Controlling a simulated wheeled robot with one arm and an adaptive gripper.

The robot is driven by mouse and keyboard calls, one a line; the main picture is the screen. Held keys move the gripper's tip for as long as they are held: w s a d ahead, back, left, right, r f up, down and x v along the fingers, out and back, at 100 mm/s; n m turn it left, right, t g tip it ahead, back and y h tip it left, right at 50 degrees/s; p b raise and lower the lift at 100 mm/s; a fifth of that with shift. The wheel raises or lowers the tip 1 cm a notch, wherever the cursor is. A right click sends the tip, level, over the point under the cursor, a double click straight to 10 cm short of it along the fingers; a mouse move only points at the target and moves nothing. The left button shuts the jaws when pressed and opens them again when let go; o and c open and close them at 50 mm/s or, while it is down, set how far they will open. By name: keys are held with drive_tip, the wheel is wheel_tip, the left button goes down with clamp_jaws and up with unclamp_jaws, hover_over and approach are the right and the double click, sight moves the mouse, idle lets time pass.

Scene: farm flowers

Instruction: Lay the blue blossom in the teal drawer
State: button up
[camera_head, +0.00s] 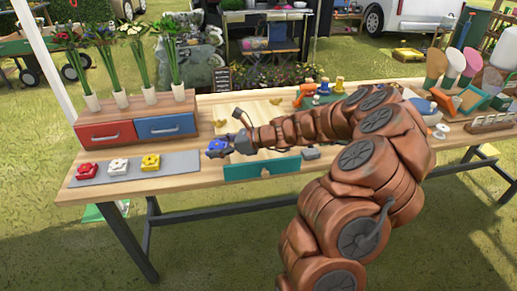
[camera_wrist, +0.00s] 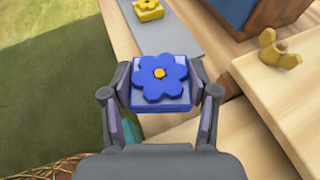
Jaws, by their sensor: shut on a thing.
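The blue blossom (camera_wrist: 160,75), a flower on a square blue block, sits between the fingers of my gripper (camera_wrist: 161,95), which is shut on it. In the head view the blossom (camera_head: 215,146) is held above the table, left of the teal drawer. The teal drawer (camera_head: 262,169) is at the table's front edge, below a pale wooden top. It seems pulled out toward the front, but my arm hides part of it and its inside is hard to see. A small strip of teal (camera_wrist: 130,128) shows below the blossom in the wrist view.
Red (camera_head: 87,170), white (camera_head: 118,165) and yellow (camera_head: 151,161) blossoms lie on a grey mat (camera_head: 184,163) at the left. Behind them stand a red drawer (camera_head: 106,134) and a blue drawer (camera_head: 165,126) under flower vases. A brass wing knob (camera_wrist: 279,50) rises from the wooden top.

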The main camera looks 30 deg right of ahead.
drive_tip(key=d, duration=0.4)
drive_tip(key=s+d+p, duration=0.1)
drive_tip(key=d, duration=0.4)
drive_tip(key=s+d+f, duration=0.1)
drive_tip(key=d, duration=0.3)
drive_tip(key=shift+d+f+p, duration=0.1)
drive_tip(key=shift+d+p, duration=0.15)
drive_tip(key=shift+p, duration=0.15)
drive_tip(key=shift+d+f+p, duration=0.1)
drive_tip(key=shift+f+p, duration=0.2)
drive_tip(key=shift+f, duration=1.5)
drive_tip(key=shift+f, duration=0.1)
drive_tip(key=o, duration=1.1)
